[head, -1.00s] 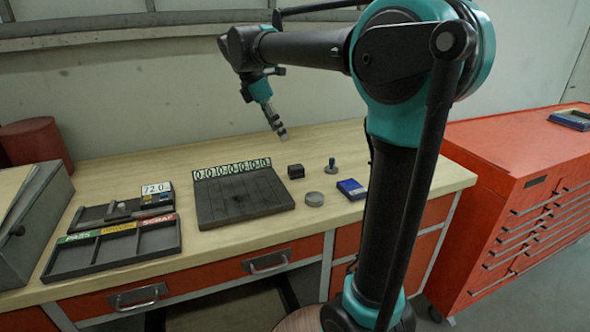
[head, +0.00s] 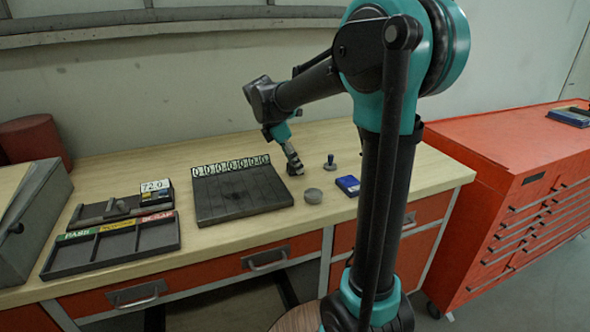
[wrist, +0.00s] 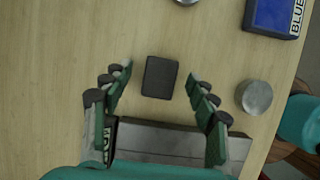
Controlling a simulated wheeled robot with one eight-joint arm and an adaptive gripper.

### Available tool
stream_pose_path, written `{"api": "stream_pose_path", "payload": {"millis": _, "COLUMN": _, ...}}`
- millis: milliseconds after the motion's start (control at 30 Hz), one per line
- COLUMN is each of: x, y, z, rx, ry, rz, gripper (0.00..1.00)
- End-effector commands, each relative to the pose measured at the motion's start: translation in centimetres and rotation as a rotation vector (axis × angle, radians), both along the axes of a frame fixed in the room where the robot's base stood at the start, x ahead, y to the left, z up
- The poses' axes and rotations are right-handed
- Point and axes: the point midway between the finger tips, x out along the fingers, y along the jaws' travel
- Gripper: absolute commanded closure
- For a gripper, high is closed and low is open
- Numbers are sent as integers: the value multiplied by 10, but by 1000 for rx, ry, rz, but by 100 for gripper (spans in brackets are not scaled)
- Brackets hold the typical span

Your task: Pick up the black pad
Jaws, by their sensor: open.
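The black pad (wrist: 160,77) is a small dark block lying on the wooden bench. In the wrist view it sits between the two spread fingers of my gripper (wrist: 159,72), with bare wood showing on both sides, so neither finger touches it. My gripper is open. In the head view my gripper (head: 295,166) points down at the pad's spot, right of the grey board, and mostly hides the pad. The height of the fingertips above the bench is hard to tell.
A round metal disc (head: 313,196), a blue box (head: 348,186) and a small stamp-like knob (head: 330,162) stand close on the right. The grey board with number tiles (head: 245,195) lies close on the left. A PASS-labelled tray (head: 110,250) is further left.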

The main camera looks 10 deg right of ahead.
Motion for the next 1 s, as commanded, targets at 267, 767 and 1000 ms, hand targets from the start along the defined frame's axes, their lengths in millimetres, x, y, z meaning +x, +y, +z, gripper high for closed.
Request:
{"api": "stream_pose_path", "payload": {"millis": 267, "x": 1, "y": -5, "z": -13, "rx": 0, "ry": -1, "rz": 0, "gripper": 41}}
{"api": "stream_pose_path", "payload": {"millis": 767, "x": 1, "y": -5, "z": -13, "rx": 0, "ry": 0, "rz": 0, "gripper": 89}}
{"api": "stream_pose_path", "payload": {"millis": 1000, "x": 1, "y": -5, "z": -13, "rx": 0, "ry": 0, "rz": 0, "gripper": 100}}
